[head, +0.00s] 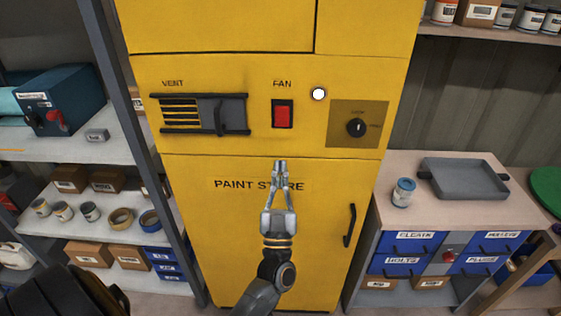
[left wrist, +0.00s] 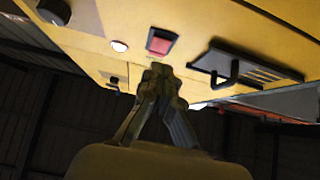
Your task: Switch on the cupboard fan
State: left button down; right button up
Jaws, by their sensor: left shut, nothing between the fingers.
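The yellow paint store cupboard (head: 230,235) stands in the middle of the head view. On its panel is a red rocker switch (head: 282,114) in a black frame, under the label FAN. A round white lamp (head: 319,94) sits to its right. The switch also shows in the left wrist view (left wrist: 160,41), with the lamp (left wrist: 119,46) beside it. My left gripper (head: 280,165) is shut and empty, its fingertips below the switch, apart from it in the picture. In the left wrist view its fingertips (left wrist: 161,72) point up towards the panel. My right gripper is not in view.
A vent slider (head: 220,116) lies left of the switch and a dark rotary knob (head: 356,127) right of it. The cupboard door has a black handle (head: 349,225). Shelves with boxes and tins stand at left; a bench (head: 385,165) with a grey tray (head: 463,178) stands at right.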

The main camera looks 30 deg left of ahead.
pick_arm(q)
jog(key=b+v, duration=0.1)
jog(key=v, duration=0.3)
jog(key=shift+s+d+f, duration=0.15)
jog(key=shift+f, duration=0.1)
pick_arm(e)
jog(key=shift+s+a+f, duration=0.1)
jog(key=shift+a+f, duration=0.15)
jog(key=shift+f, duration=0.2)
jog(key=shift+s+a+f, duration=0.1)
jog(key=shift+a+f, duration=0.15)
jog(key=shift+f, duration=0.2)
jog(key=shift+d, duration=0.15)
